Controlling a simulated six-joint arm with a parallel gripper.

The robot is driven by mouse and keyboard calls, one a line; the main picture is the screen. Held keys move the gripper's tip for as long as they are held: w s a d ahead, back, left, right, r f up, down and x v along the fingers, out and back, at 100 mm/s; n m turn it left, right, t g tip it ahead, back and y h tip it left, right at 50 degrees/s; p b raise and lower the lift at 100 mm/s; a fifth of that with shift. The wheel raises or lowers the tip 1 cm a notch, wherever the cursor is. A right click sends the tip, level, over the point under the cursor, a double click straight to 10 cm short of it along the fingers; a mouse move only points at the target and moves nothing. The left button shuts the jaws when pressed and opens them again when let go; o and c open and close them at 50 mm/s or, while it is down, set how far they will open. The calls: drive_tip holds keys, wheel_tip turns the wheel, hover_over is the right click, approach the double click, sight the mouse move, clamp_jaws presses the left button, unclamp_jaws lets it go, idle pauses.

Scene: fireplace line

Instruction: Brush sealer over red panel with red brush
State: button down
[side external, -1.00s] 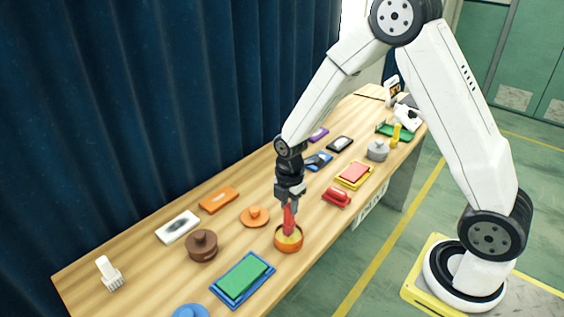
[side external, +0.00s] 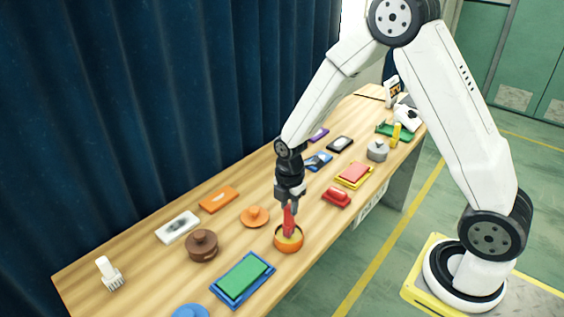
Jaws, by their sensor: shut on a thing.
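My gripper (side external: 289,204) is shut on a red brush (side external: 289,222) and points straight down. The brush's lower end is inside an orange round pot (side external: 288,246) with a yellowish inside; whether it touches the contents I cannot tell. A red panel (side external: 354,172) lies on a yellow tray (side external: 341,182), farther along the table to the right of the gripper. The brush's tip is hidden in the pot.
A green panel (side external: 243,278) on a blue tray, an orange lid (side external: 255,216) and a brown lidded pot (side external: 202,245) are nearby. A grey lidded pot (side external: 377,151) stands beyond the red panel.

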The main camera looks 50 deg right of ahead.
drive_tip(key=shift+f, duration=0.6)
idle(1.6)
drive_tip(key=shift+r, duration=3.6)
drive_tip(key=shift+m, duration=0.4)
drive_tip(key=m, duration=0.4)
drive_tip(key=shift+a, duration=0.2)
drive_tip(key=m, duration=0.4)
drive_tip(key=shift+a, duration=0.2)
drive_tip(key=m, duration=0.4)
drive_tip(key=shift+s+a, duration=0.1)
drive_tip(key=shift+a, duration=0.05)
drive_tip(key=m, duration=0.5)
drive_tip(key=shift+a, duration=0.2)
